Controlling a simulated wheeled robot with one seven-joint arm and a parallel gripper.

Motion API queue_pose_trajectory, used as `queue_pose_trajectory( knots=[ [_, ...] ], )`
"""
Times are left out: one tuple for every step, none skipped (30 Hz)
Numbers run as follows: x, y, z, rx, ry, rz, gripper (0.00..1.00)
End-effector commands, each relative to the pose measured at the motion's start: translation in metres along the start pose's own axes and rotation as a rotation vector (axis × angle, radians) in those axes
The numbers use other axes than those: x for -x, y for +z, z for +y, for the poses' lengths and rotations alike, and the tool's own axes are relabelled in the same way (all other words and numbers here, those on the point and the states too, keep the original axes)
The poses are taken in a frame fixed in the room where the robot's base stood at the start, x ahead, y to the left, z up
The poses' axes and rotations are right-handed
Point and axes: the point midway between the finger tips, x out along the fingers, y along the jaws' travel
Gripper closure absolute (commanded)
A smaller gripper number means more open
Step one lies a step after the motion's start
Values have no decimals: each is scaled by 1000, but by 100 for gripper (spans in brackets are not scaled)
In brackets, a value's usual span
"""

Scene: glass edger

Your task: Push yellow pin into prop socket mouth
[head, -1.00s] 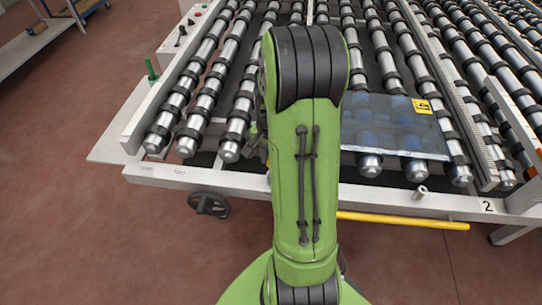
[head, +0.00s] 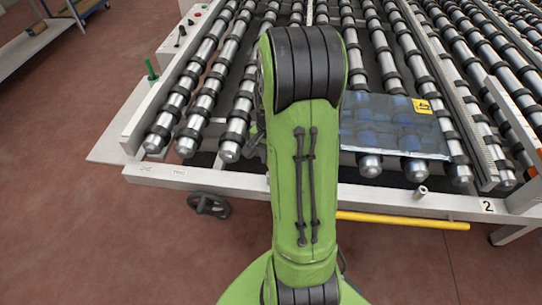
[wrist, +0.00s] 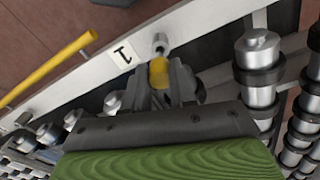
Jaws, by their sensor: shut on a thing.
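My gripper (wrist: 168,84) is shut on the yellow pin (wrist: 159,72) in the wrist view. Only part of the pin shows between the dark fingers. A short metal tube (wrist: 160,44), which looks like the prop socket, stands at the white frame edge just beyond the pin. The pin lines up roughly with it, but I cannot tell whether they touch. A similar metal stub (head: 421,191) shows on the frame to the right of the arm.
The white frame (head: 230,183) borders the roller table. Rollers (wrist: 258,75) stand close to the gripper's right. A label (wrist: 124,54) and a yellow bar (wrist: 50,68) lie to its left. A glass sheet (head: 390,125) rests on rollers. A handwheel (head: 208,205) hangs below the frame.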

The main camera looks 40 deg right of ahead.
Motion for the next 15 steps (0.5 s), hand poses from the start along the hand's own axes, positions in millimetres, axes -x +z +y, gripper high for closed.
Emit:
queue_pose_trajectory(
  knots=[
    [-1, 0, 0, 0, 0, 0, 100],
    [-2, 0, 0, 0, 0, 0, 100],
    [-3, 0, 0, 0, 0, 0, 100],
    [-4, 0, 0, 0, 0, 0, 100],
    [-5, 0, 0, 0, 0, 0, 100],
    [-6, 0, 0, 0, 0, 0, 100],
    [-6, 0, 0, 0, 0, -1, 100],
    [-7, 0, 0, 0, 0, -1, 100],
    [-8, 0, 0, 0, 0, -1, 100],
    [-9, 0, 0, 0, 0, -1, 100],
    [-10, 0, 0, 0, 0, -1, 100],
    [-11, 0, 0, 0, 0, -1, 100],
    [-12, 0, 0, 0, 0, -1, 100],
    [-12, 0, 0, 0, 0, -1, 100],
    [-13, 0, 0, 0, 0, -1, 100]
  ],
)
